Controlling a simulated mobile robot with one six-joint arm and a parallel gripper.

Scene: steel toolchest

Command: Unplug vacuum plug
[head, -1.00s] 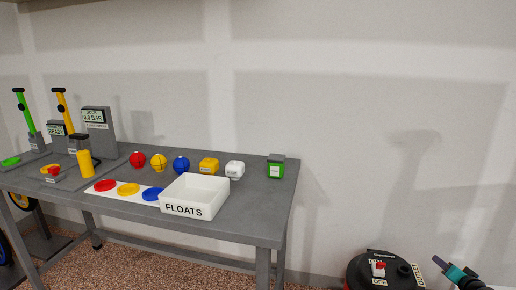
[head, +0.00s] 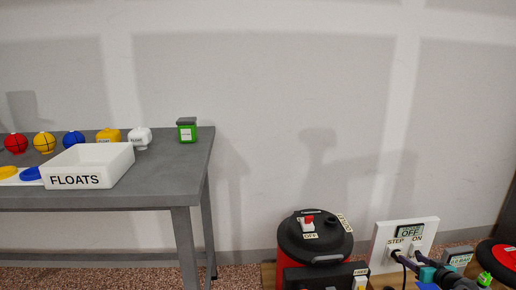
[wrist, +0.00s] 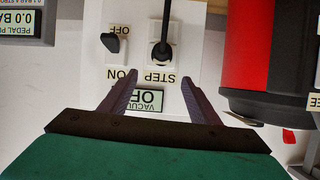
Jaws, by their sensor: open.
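The black vacuum plug (wrist: 162,50), with its dark cable, sits in the white outlet panel (wrist: 92,75) in the wrist view, which shows the panel upside down. The label STEP is beside the plug. A black switch (wrist: 114,42) is next to it, between the words OFF and ON. A small display (wrist: 147,100) reads OFF, partly hidden. My gripper (wrist: 160,80) is open, its fingers apart and pointing toward the panel, with nothing seen held between them. In the head view the panel (head: 430,228) stands at the lower right, with my arm in front of it.
The red vacuum with black lid (head: 316,238) stands left of the panel; its red body (wrist: 265,45) is close beside the right finger in the wrist view. A pedal gauge (head: 458,257) is right of the panel. The grey table (head: 180,175) is at left.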

